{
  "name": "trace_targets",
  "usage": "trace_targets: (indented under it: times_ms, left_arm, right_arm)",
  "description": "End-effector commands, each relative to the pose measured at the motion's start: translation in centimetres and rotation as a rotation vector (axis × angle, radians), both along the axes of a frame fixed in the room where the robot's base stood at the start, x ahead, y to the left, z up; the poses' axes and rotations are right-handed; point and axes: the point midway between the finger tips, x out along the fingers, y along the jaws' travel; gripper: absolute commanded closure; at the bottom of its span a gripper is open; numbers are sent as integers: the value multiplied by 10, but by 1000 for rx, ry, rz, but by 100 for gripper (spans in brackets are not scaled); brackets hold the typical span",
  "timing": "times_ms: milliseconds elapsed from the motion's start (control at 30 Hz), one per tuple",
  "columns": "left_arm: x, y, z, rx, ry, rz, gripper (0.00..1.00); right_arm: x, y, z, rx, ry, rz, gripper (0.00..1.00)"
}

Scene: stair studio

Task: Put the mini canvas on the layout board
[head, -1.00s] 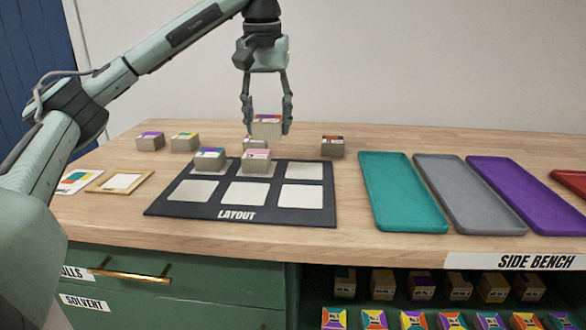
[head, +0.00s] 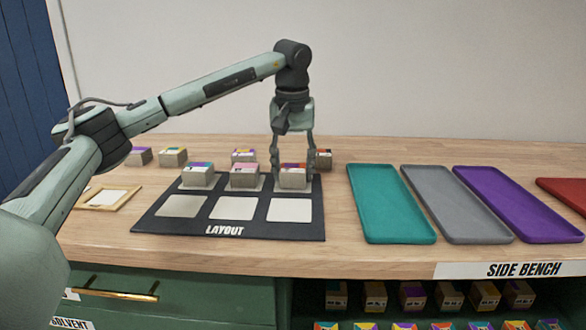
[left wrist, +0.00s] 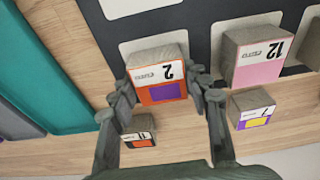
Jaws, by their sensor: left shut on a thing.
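My left gripper (head: 293,172) is shut on a mini canvas (head: 293,178), a small block with an orange and purple label. In the left wrist view this canvas (left wrist: 157,75) shows a 2 and lies between the fingers (left wrist: 163,88). It is at the back-right cell of the dark layout board (head: 290,232); I cannot tell whether it touches the cell. Two other blocks, one with a purple and teal label (head: 197,175) and one with a pink label (head: 245,177), stand on the back-left and back-middle cells. The front cells are empty. My right gripper is not in view.
Two more (head: 172,156) are at the back left. Teal (head: 385,205), grey (head: 440,208) and purple trays (head: 520,208) lie to the right, with a framed panel (head: 103,197) at left.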

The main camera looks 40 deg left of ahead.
Motion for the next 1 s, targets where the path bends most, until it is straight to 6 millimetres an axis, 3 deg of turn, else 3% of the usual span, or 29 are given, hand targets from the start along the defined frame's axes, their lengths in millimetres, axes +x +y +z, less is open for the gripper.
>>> trace_targets:
  times_ms: [167,200,367,767,1000]
  left_arm:
    - [0,0,-3,-1,1,0,79]
    - [0,0,-3,0,0,0,52]
    - [0,0,-3,0,0,0,32]
    - [0,0,5,1,-1,0,32]
    - [-5,-5,50,0,-5,-1,32]
  right_arm:
    - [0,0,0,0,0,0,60]
    - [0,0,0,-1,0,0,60]
    - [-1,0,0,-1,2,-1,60]
    - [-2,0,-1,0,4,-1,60]
    - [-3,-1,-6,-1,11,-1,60]
